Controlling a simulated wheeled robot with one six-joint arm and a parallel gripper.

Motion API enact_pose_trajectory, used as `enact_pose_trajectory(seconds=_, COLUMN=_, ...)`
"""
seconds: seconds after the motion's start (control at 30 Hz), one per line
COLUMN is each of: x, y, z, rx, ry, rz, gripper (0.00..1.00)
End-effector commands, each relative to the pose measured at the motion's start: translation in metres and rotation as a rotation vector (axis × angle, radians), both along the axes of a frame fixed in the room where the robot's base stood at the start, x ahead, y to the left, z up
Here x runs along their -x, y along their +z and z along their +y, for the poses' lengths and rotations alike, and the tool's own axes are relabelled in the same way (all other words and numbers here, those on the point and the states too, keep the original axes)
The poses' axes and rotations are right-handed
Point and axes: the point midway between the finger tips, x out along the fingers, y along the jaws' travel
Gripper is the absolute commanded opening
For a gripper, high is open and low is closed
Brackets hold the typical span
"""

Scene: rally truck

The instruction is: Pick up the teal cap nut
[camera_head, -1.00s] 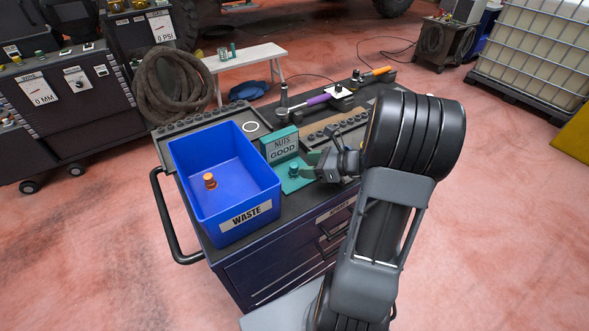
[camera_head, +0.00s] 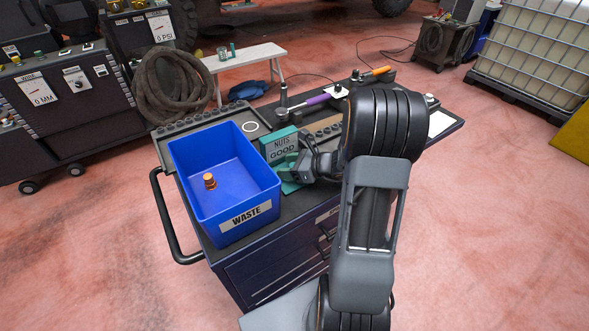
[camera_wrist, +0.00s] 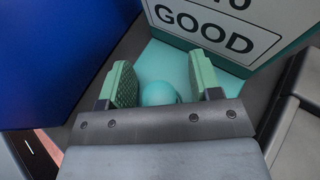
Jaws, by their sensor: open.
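The teal cap nut (camera_wrist: 158,93) shows in the wrist view as a rounded teal top between the two green jaw pads. My gripper (camera_wrist: 160,84) is open, with one pad on each side of the nut and a gap visible on both sides.
A blue WASTE bin (camera_head: 236,214) stands close to the left of my gripper, with an orange nut (camera_head: 209,181) inside. The sign stands just behind the jaws. A purple-handled tool (camera_head: 318,99) lies at the back of the cart top.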

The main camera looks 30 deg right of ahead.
Motion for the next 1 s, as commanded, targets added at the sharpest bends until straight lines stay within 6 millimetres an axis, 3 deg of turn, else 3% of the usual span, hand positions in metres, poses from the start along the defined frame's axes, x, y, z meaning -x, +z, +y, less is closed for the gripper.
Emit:
enact_pose_trajectory(seconds=0.07, x=0.0000, y=0.0001, z=0.0000, rx=0.000, ry=0.000, rz=0.000, gripper=0.54)
enact_pose_trajectory(seconds=0.6, x=0.0004, y=-0.0004, z=-0.0003, rx=0.001, ry=0.000, rz=0.001, gripper=0.03)
enact_pose_trajectory(seconds=1.0, x=0.0004, y=0.0071, z=-0.0003, rx=0.002, ry=0.001, rz=-0.001, gripper=0.00)
